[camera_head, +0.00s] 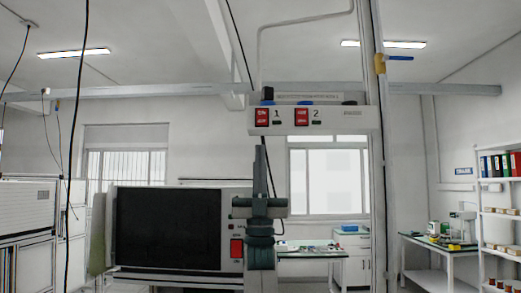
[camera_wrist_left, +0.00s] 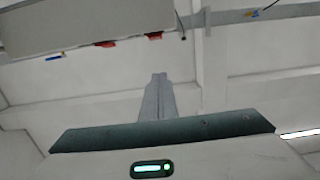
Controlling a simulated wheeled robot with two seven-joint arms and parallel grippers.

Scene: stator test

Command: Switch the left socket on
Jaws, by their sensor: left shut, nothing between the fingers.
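A white socket box (camera_head: 345,117) hangs in the upper middle of the head view, with two red switches on its front. The left switch (camera_head: 262,117) is beside the number 1, and the right switch (camera_head: 302,117) is beside the number 2. My left gripper (camera_head: 260,150) points upward just below the left switch, with its fingers shut and empty. In the left wrist view the shut fingers (camera_wrist_left: 158,78) stand below the box (camera_wrist_left: 85,25), apart from it in the picture. Red switch parts show at the box's lower edge. My right gripper is out of view.
A dark-screened machine (camera_head: 168,229) with a red switch (camera_head: 237,248) stands behind and left of my arm. A vertical pole (camera_head: 377,170) rises right of the box. Dark cables hang at left. A bench (camera_head: 310,254) and shelves (camera_head: 499,218) stand further back.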

